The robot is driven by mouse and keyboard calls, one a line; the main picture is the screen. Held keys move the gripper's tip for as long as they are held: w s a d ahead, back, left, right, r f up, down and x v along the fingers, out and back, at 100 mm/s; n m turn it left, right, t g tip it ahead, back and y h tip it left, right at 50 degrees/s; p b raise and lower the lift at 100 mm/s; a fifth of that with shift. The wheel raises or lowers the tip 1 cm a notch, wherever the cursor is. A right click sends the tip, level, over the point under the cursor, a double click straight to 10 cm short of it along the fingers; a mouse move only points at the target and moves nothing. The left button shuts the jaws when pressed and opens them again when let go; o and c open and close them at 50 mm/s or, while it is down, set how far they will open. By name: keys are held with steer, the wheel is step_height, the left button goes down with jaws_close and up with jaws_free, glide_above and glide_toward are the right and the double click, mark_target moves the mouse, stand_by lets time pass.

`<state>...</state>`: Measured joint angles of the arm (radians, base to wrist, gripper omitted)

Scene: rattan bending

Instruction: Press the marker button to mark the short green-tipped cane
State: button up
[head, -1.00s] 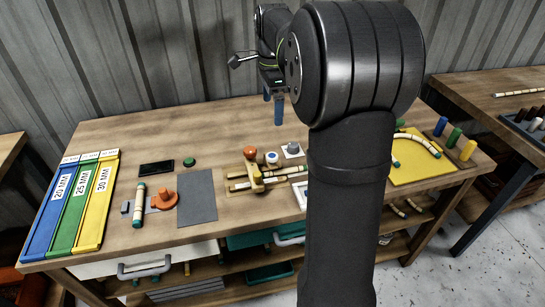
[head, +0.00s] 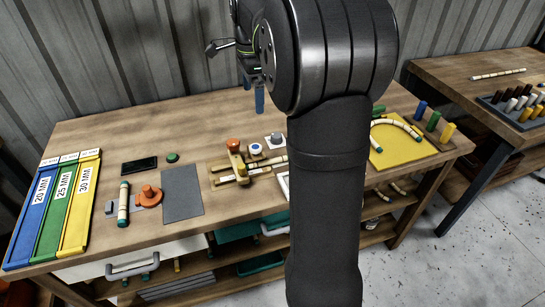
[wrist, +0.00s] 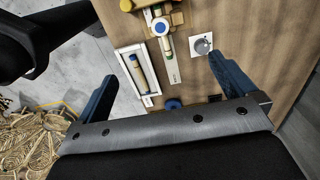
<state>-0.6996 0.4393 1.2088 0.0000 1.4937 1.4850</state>
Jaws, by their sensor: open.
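A short cane with dark green tips (head: 123,204) lies on the left half of the bench, beside an orange-knobbed fixture (head: 148,195). A white round piece with a blue top (head: 256,151) stands at mid-bench by the wooden jig; in the wrist view (wrist: 162,27) it is at the top. A grey knob on a white plate (head: 275,140) is to its right, also in the wrist view (wrist: 202,45). Which of these is the marker button I cannot tell. My gripper (wrist: 162,68) is open and empty, its blue fingers apart above the bench; the head view shows the fingers (head: 256,94) high over its back part.
The wooden jig with an orange knob (head: 233,145) holds canes. A green button (head: 172,157), black slab (head: 140,165) and grey mat (head: 182,193) lie left of it. A white tray (wrist: 151,94) holds another cane. A yellow board (head: 395,150) bears a bent cane.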

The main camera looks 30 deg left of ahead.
mark_target(256, 147)
steer(key=shift+c, duration=0.4)
steer(key=shift+f, duration=0.25)
steer(key=c, duration=0.4)
steer(key=shift+f, duration=0.7)
steer(key=c, duration=0.3)
steer(key=shift+f, duration=0.25)
steer(key=c, duration=0.4)
jaws_close()
step_height(256, 147, down, 14)
steer(key=shift+r, duration=0.1)
steer(key=shift+f, duration=0.2)
